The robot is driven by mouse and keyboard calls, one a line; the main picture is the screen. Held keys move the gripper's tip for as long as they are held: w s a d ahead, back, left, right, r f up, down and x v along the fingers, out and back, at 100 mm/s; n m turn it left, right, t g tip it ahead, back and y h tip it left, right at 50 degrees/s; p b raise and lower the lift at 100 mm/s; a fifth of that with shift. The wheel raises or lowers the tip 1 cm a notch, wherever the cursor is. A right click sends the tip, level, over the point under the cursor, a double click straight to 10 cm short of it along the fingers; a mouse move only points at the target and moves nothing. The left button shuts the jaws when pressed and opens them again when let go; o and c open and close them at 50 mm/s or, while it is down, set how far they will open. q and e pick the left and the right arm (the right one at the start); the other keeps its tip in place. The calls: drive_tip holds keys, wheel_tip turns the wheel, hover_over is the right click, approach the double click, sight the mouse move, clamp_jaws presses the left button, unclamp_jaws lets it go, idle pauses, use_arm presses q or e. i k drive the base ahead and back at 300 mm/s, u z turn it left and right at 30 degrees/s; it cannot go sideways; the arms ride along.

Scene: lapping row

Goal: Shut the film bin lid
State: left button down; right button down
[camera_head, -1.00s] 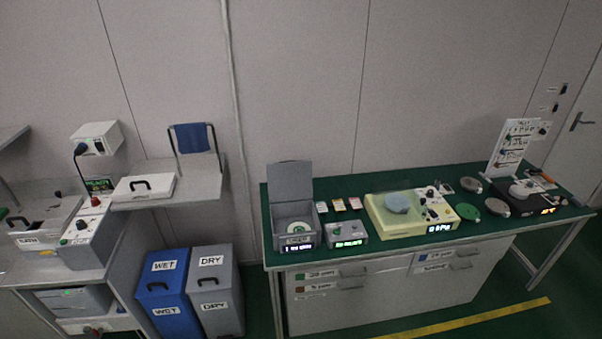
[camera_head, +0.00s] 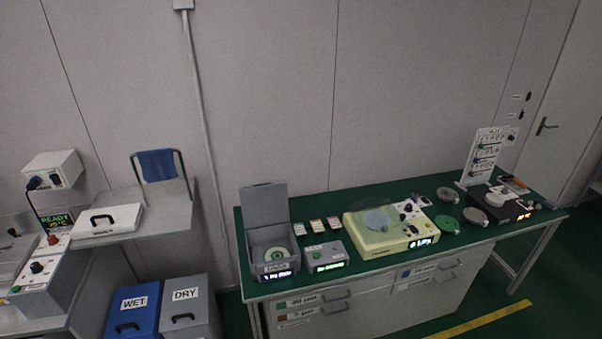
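A grey bin (camera_head: 272,237) stands at the left end of the green bench, and I take it to be the film bin. Its grey lid (camera_head: 264,205) is open and stands upright at the back edge. A pale disc with a green centre (camera_head: 278,254) lies inside. A label and a small lit display are on the bin's front; the label is too small to read surely. Neither of my grippers shows in the view.
The green bench (camera_head: 330,200) also holds a small grey box (camera_head: 325,256), a yellow machine (camera_head: 390,236), several discs and a black device (camera_head: 497,206). Blue WET (camera_head: 133,308) and grey DRY (camera_head: 190,306) bins stand on the floor at left. A shelf holds a white case (camera_head: 106,219).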

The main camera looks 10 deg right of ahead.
sight(262, 204)
drive_tip(key=z, duration=0.05)
drive_tip(key=i, duration=1.25)
drive_tip(key=u, duration=0.75)
